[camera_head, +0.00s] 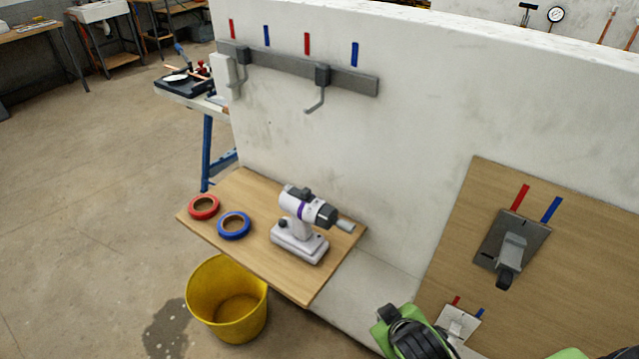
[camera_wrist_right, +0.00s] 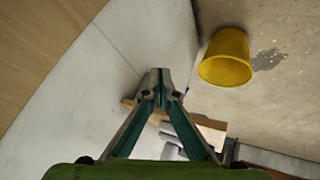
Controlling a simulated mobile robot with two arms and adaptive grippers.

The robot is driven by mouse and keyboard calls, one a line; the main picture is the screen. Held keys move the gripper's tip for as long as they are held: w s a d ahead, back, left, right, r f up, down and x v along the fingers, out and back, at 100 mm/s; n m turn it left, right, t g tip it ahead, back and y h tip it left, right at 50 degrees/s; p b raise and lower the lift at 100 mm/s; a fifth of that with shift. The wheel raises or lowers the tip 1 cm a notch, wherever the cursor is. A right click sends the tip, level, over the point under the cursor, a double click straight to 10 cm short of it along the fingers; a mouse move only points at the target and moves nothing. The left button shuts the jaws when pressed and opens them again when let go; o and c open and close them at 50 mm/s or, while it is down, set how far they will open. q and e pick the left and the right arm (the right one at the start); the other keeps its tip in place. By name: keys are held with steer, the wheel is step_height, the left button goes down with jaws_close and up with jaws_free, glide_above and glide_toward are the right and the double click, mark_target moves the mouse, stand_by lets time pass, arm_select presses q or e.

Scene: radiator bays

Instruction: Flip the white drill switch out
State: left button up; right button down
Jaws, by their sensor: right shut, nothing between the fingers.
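The white drill (camera_head: 296,222), with a purple band and dark grey nose, stands upright on a wooden shelf (camera_head: 262,262) against the white wall. Its nose points right and slightly down in the head view. I cannot make out its switch clearly. My right gripper (camera_wrist_right: 160,82) has its two fingers together and empty in the wrist view. Brown and grey shapes behind the fingers are partly hidden, and I cannot tell whether they include the drill. Green and black parts of mine show low in the head view, to the right of the shelf and apart from the drill. My left gripper is not in view.
A red tape roll (camera_head: 203,207) and a blue one (camera_head: 234,225) lie left of the drill. A yellow bucket (camera_head: 228,300) stands below the shelf. A rail with hooks (camera_head: 290,68) is above. A wooden panel with levers (camera_head: 580,250) is at the right.

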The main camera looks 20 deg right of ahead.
steer(key=w+d+r+n+t+h, duration=0.1)
steer(key=w+d+r+n+t, duration=0.3)
steer(key=r, duration=1)
steer(key=w+a+r+n+t, duration=0.1)
steer(key=w+r+n+t, duration=0.1)
steer(key=w+r+t, duration=0.9)
steer(key=s+a+r+n+g+y+p, duration=0.1)
steer(key=a+r+n+y, duration=0.15)
steer(key=r, duration=0.45)
steer(key=s+a+r+n+y, duration=0.1)
steer(key=a+r+n+y, duration=0.2)
steer(key=r, duration=0.4)
steer(key=s+a+r+n+g+y, duration=0.2)
steer(key=a+n+g+y, duration=0.3)
steer(key=n, duration=0.6)
steer(key=s+a+r+n+g+y, duration=0.1)
steer(key=a+n+g+y, duration=0.3)
steer(key=a+n+y, duration=0.55)
steer(key=w+d+f+n+g+h, duration=0.1)
steer(key=d+f+n+g+h, duration=0.4)
steer(key=d+f+n+h, duration=0.3)
steer(key=d+f+h, duration=0.3)
steer(key=d+f, duration=0.1)
steer(key=d, duration=0.3)
steer(key=shift+d+f+n, duration=0.15)
steer(key=shift+d+n, duration=0.05)
steer(key=shift+n, duration=0.1)
steer(key=shift+w, duration=0.1)
